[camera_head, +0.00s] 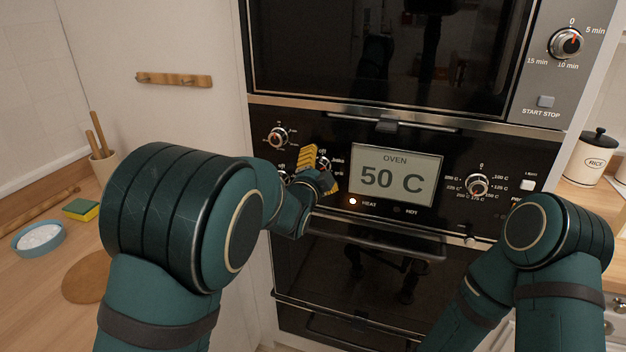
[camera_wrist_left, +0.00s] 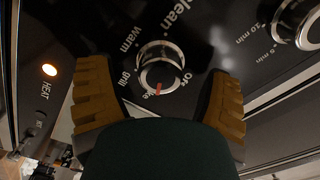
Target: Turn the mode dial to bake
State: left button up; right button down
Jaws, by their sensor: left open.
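The mode dial (camera_wrist_left: 160,62) is a silver knob in the left wrist view, with "clean", "warm", "grill" and "off" printed around it. Its red mark points down in the picture, near a label ending in "ke" that my gripper partly hides. My left gripper (camera_wrist_left: 160,80) is open, with one yellow finger on each side of the dial; I cannot tell whether they touch it. In the head view my left gripper (camera_head: 321,170) covers most of the dial, left of the oven display (camera_head: 397,177). My right gripper is not in view.
Another dial (camera_head: 278,138) sits up and left of my gripper, and a temperature dial (camera_head: 477,186) right of the display, which reads 50 C. The oven handle (camera_head: 375,238) runs below the panel. The heat light (camera_head: 353,201) is lit.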

pick_arm(q)
jog(key=v, duration=1.1)
